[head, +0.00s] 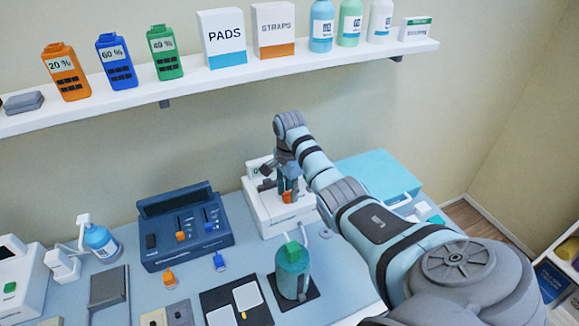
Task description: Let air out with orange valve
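My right arm reaches in from the lower right. My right gripper (282,183) points down at a white device (262,214) at the back of the table. A small orange part (288,197), possibly the orange valve, shows right at the fingertips. The fingers partly cover it, and I cannot tell whether they are closed on it or only beside it. Another orange piece (168,277) stands on the table at the left, with a blue piece (219,261) to its right. My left gripper is out of view.
A dark blue console (185,232) with an orange and a blue slider stands left of the white device. A green bottle (292,272) stands in front of it. A light blue case (376,176) is behind my arm. A wall shelf (210,75) holds bottles and boxes above.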

